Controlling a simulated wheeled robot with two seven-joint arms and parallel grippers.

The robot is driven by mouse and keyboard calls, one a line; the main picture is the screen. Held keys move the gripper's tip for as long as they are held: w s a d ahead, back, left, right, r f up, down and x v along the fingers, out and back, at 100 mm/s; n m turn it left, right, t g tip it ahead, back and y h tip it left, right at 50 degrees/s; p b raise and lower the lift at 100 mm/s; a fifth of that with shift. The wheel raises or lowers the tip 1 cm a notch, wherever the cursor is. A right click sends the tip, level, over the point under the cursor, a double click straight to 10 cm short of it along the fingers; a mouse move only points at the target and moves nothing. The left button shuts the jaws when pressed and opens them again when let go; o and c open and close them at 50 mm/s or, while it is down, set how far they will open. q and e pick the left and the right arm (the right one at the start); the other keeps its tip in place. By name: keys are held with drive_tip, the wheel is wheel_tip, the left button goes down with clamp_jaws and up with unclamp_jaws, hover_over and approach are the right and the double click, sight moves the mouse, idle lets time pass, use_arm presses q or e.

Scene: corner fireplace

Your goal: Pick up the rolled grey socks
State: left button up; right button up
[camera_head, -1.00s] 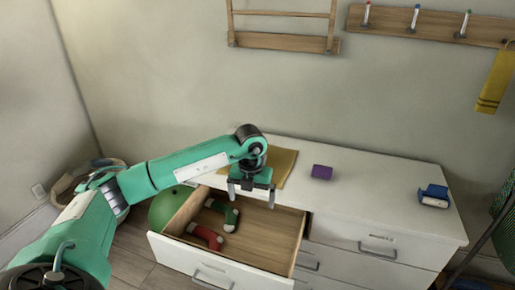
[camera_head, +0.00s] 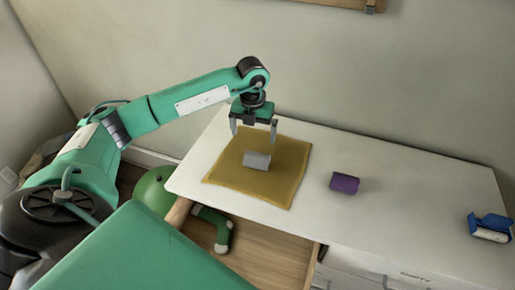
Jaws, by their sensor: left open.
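The rolled grey socks (camera_head: 257,161) lie on a mustard-yellow cloth (camera_head: 230,179) on the white dresser top. My left gripper (camera_head: 254,136) is open and points down, its fingertips above and a little behind the grey roll. The two fingers look apart from the socks, though the exact height between them is hard to tell. My right gripper is not in view.
A purple roll (camera_head: 345,183) lies right of the cloth, and a blue-and-white item (camera_head: 490,228) sits far right. The open drawer (camera_head: 262,257) below holds a green sock (camera_head: 213,226). A green rounded object (camera_head: 153,190) stands left of the dresser. A green arm part of mine covers the bottom left.

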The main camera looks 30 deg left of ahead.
sight(256, 156)
use_arm(q)
wheel_tip(256, 156, down, 7)
drive_tip(key=shift+f+p, duration=0.1)
drive_tip(key=shift+p, duration=0.6)
drive_tip(key=shift+d+f, duration=0.1)
drive_tip(key=shift+f, duration=0.45)
drive_tip(key=shift+d+f+p, duration=0.1)
drive_tip(key=shift+f+p, duration=0.2)
drive_tip(key=shift+p, duration=0.1)
drive_tip(key=f, duration=0.2)
drive_tip(key=f+p, duration=0.1)
drive_tip(key=shift+w+d+f, duration=0.15)
drive_tip(key=shift+w+f, duration=0.15)
drive_tip(key=shift+f, duration=0.4)
drive_tip(key=c, duration=0.8)
drive_tip(key=shift+c, duration=1)
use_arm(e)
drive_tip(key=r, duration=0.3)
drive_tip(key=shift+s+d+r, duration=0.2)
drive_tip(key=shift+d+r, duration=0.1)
use_arm(q)
drive_tip(key=shift+r, duration=0.1)
